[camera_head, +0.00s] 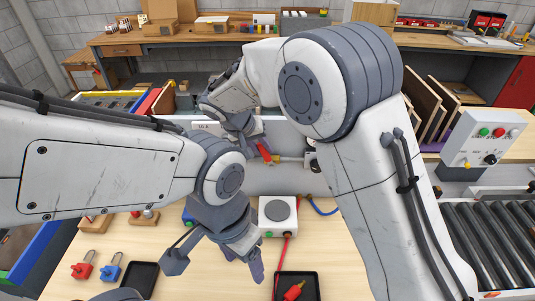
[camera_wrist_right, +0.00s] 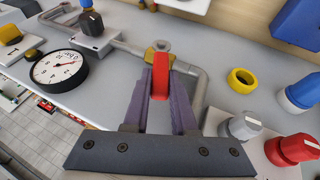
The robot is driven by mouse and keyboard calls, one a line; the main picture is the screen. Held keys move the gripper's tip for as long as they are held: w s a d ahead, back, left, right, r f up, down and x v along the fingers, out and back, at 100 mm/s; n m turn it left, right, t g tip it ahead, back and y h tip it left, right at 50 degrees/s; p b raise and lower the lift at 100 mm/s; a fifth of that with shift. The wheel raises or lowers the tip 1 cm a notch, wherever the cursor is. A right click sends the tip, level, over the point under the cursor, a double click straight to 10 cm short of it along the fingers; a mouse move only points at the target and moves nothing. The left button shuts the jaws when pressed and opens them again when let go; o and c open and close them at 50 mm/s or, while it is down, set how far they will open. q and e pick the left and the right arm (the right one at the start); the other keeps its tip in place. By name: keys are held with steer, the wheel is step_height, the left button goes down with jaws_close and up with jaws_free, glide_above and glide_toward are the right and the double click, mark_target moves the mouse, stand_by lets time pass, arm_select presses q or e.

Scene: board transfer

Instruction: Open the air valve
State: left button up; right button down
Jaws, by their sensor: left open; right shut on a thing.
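The air valve's red lever (camera_head: 264,152) is at the grey panel in the middle of the head view. In the right wrist view the red lever (camera_wrist_right: 160,76) stands between the purple fingers, in front of a grey pipe (camera_wrist_right: 197,92) with a brass fitting. My right gripper (camera_wrist_right: 160,82) is shut on this lever. The fingers and lever hide most of the valve body. My left gripper (camera_head: 216,266) is open and empty above the wooden table, left of a white box with a round plate (camera_head: 278,211).
A pressure gauge (camera_wrist_right: 60,69) and a black knob (camera_wrist_right: 92,22) are left of the valve in the wrist view. A yellow ring (camera_wrist_right: 241,78) and red knob (camera_wrist_right: 297,149) are right. Padlocks (camera_head: 83,266) and black trays (camera_head: 140,279) lie on the table.

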arm_select(q)
steer(key=shift+f+b, duration=0.3)
steer(key=shift+f, duration=0.15)
arm_select(e)
steer(key=shift+a+f+n+h, duration=0.35)
steer(key=shift+a+h, duration=0.45)
steer(key=shift+h, duration=0.5)
steer(key=c, duration=0.7)
jaws_free()
steer(key=shift+a, duration=0.1)
